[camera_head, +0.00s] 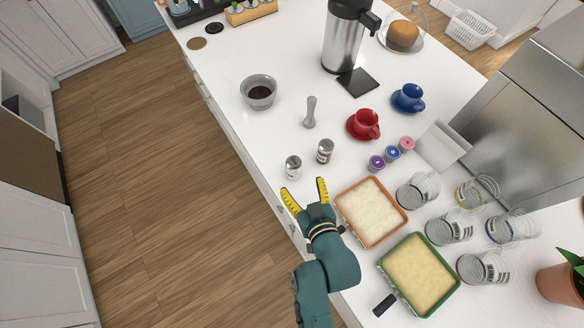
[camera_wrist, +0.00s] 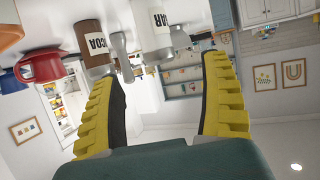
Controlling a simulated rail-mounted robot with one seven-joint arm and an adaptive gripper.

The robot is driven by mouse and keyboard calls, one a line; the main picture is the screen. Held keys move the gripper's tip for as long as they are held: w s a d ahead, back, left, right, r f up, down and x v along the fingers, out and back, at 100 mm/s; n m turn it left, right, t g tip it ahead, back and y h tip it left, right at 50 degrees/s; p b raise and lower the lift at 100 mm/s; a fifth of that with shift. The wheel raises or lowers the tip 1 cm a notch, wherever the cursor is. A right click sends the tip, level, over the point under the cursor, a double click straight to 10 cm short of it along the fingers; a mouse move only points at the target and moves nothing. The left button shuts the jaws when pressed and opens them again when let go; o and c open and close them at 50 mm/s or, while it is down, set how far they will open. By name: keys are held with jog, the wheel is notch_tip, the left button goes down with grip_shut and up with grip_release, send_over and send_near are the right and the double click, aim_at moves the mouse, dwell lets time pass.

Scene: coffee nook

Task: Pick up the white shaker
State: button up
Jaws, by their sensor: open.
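The white shaker (camera_head: 293,168), with a metal top, stands upright near the counter's left edge. In the wrist view, which is upside down, the white shaker (camera_wrist: 156,22) has a label ending in "AR" and shows ahead, between the directions of the two fingers. My gripper (camera_head: 303,186) is open and empty, just short of the shaker, with yellow fingers apart. The fingers (camera_wrist: 165,70) do not surround the shaker. A brown shaker (camera_head: 325,152) stands to its right; its label, ending in "COA", shows in the wrist view (camera_wrist: 92,45).
A tamper (camera_head: 310,112) stands behind the shakers, with a red cup (camera_head: 364,124) to the right. An orange-rimmed tray (camera_head: 371,212) lies close to my gripper's right. Several small pods and glass mugs are farther right. The counter (camera_head: 262,135) left of the tamper is clear.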

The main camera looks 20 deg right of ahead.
aim_at(296, 170)
jog(key=x, duration=0.4)
jog(key=shift+w, duration=0.25)
jog(key=x, duration=0.5)
jog(key=shift+w+d+b, duration=0.1)
jog(key=shift+d+b, duration=0.15)
jog(key=shift+b, duration=0.05)
jog(key=shift+r, duration=0.1)
jog(key=c, duration=1.3)
